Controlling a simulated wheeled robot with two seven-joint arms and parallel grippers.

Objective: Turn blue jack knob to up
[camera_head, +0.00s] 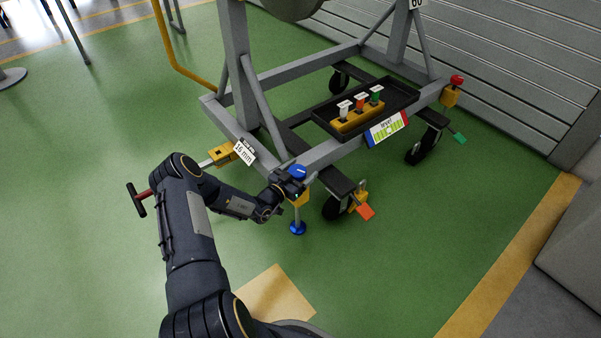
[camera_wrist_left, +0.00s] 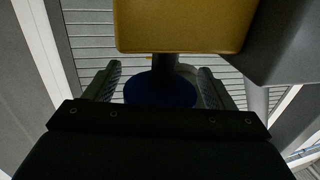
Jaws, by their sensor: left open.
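The blue jack knob (camera_head: 298,171) sits on top of a yellow jack block (camera_head: 300,198) at the near corner of the grey stand. A thin post runs down from the block to a blue foot (camera_head: 298,228) at the floor. My left gripper (camera_head: 289,183) is at the knob and partly covers it. In the left wrist view, the open fingers (camera_wrist_left: 158,84) stand on either side of the dark blue round knob (camera_wrist_left: 160,90). A short stem joins the knob to the yellow block (camera_wrist_left: 182,25). I cannot tell whether the fingers touch it. My right gripper is not in view.
A black tray (camera_head: 400,91) on the stand holds a yellow block with white, orange and green pieces. A red knob (camera_head: 457,80) sits at the far right corner. Orange (camera_head: 365,211) and green (camera_head: 459,138) tabs mark the casters. Green floor is open at left.

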